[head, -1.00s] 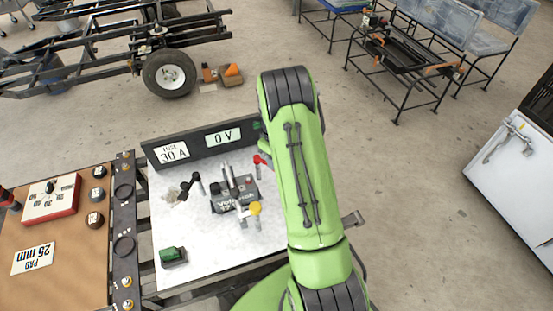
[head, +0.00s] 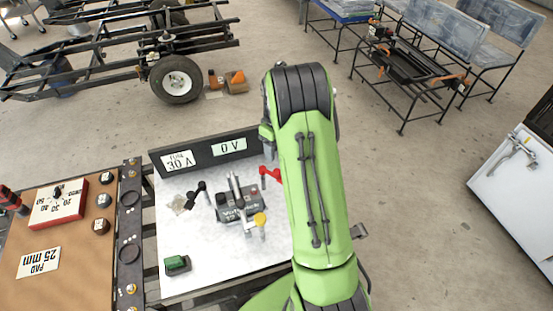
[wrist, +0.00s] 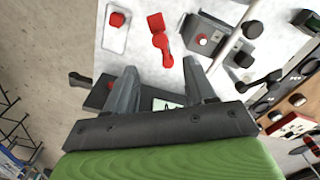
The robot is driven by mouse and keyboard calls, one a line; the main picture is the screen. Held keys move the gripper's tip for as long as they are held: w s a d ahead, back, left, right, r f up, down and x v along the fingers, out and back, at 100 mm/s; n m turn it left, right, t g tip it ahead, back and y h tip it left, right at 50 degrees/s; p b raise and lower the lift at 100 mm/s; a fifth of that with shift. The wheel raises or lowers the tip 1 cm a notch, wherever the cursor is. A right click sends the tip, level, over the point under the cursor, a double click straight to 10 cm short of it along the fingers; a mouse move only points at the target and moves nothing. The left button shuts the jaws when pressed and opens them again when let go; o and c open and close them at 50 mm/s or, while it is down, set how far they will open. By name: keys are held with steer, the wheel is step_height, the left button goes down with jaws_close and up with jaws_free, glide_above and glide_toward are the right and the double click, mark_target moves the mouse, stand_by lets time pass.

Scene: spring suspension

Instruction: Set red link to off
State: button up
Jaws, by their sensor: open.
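The red link (head: 270,173) is a red lever-like piece near the back right of the white panel (head: 215,260), just left of my arm. In the wrist view the red link (wrist: 160,40) lies just beyond the fingertips, roughly in line with the gap between them. My gripper (wrist: 160,65) is open and empty, its two grey fingers apart and not visibly touching the link. In the head view my green arm hides most of the gripper.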

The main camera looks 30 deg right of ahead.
step_height(320, 180, up, 6)
steer(key=shift+p, duration=0.4)
steer(key=shift+r, duration=0.1)
